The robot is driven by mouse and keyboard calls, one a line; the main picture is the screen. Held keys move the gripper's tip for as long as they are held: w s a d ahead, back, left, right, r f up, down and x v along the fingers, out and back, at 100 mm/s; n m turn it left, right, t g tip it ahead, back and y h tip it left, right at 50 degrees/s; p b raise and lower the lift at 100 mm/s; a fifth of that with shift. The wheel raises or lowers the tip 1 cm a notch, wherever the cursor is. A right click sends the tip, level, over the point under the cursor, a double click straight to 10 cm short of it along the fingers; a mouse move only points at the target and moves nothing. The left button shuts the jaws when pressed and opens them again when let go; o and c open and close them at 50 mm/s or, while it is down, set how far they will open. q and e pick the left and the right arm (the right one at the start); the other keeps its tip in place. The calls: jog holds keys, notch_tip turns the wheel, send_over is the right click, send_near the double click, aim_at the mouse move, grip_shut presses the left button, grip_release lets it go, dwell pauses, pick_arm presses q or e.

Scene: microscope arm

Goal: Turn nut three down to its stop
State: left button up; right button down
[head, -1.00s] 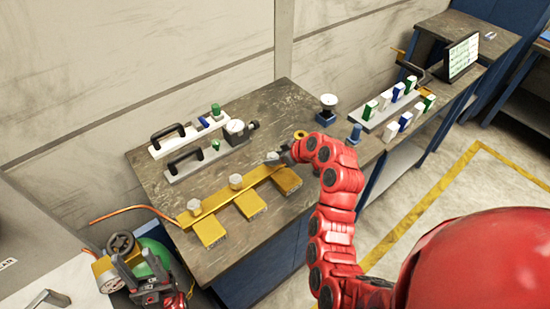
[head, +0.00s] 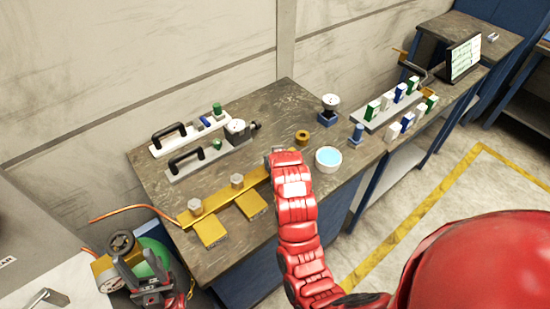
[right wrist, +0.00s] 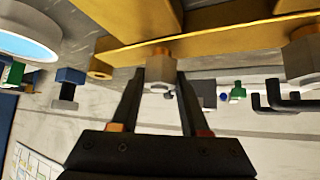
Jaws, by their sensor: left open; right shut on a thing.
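A yellow bar (head: 215,207) with several flat tabs lies along the front of the dark bench. Two grey hex nuts stand on it, a left one (head: 195,205) and a middle one (head: 237,181). The bar's right end and third nut are hidden by my right arm in the head view. In the right wrist view, the fingers of my right gripper (right wrist: 160,82) are shut on the third nut (right wrist: 159,62) at the yellow bar (right wrist: 220,32). Another nut (right wrist: 303,52) shows to the right. My left gripper (head: 143,278) is open and empty, low at left, off the bench.
Two handled fixtures (head: 200,160) lie behind the bar.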

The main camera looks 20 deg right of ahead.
dwell(0.6)
jog(key=shift+c, duration=2)
grip_release()
jog(key=p+v, duration=1.5)
jog(key=v, duration=0.2)
jog(key=shift+s+a, duration=0.2)
jog(key=shift+a, duration=0.05)
